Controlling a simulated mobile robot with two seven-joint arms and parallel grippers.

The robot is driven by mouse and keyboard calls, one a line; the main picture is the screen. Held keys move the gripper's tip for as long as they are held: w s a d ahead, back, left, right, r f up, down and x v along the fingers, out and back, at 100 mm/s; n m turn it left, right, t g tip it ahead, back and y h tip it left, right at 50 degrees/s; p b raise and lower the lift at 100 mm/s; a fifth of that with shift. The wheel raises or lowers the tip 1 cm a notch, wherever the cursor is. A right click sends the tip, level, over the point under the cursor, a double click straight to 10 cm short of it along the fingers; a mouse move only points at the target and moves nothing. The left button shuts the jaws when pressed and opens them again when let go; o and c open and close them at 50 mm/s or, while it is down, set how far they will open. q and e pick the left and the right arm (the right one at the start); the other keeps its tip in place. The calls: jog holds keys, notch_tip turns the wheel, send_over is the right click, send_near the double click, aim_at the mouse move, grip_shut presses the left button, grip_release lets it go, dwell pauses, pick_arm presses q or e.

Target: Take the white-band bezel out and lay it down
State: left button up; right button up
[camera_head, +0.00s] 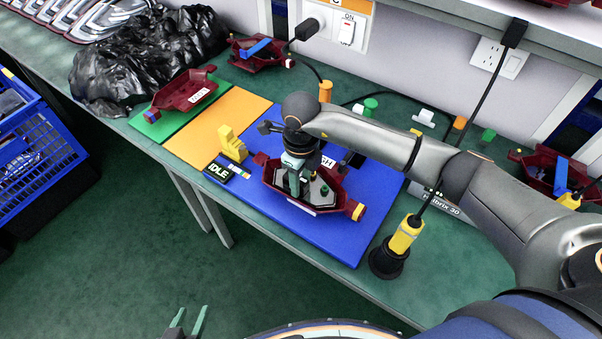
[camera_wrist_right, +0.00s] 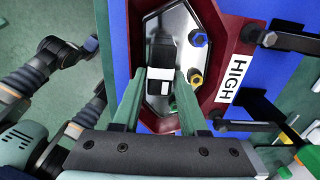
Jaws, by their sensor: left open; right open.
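The white-band bezel (camera_wrist_right: 160,85) is a dark block with a white band, set in the silver plate of a dark red lamp housing (camera_wrist_right: 228,25). The housing, labelled HIGH, lies on the blue mat in the head view (camera_head: 342,204). My right gripper (camera_head: 296,188) points down into the housing and hides the bezel there. In the right wrist view its green fingers (camera_wrist_right: 166,75) are open, one on each side of the bezel; I cannot tell whether they touch it. My left gripper (camera_head: 188,322) is open and empty at the bottom left, away from the table.
A blue-ringed part (camera_wrist_right: 198,38) and a yellow-ringed part (camera_wrist_right: 196,77) sit beside the bezel. A yellow block (camera_head: 232,143) and the IDLE display (camera_head: 218,171) stand left of the housing. The orange mat (camera_head: 240,108) is mostly clear. A yellow tool (camera_head: 405,235) stands right.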

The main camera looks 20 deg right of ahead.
grip_shut()
dwell(0.8)
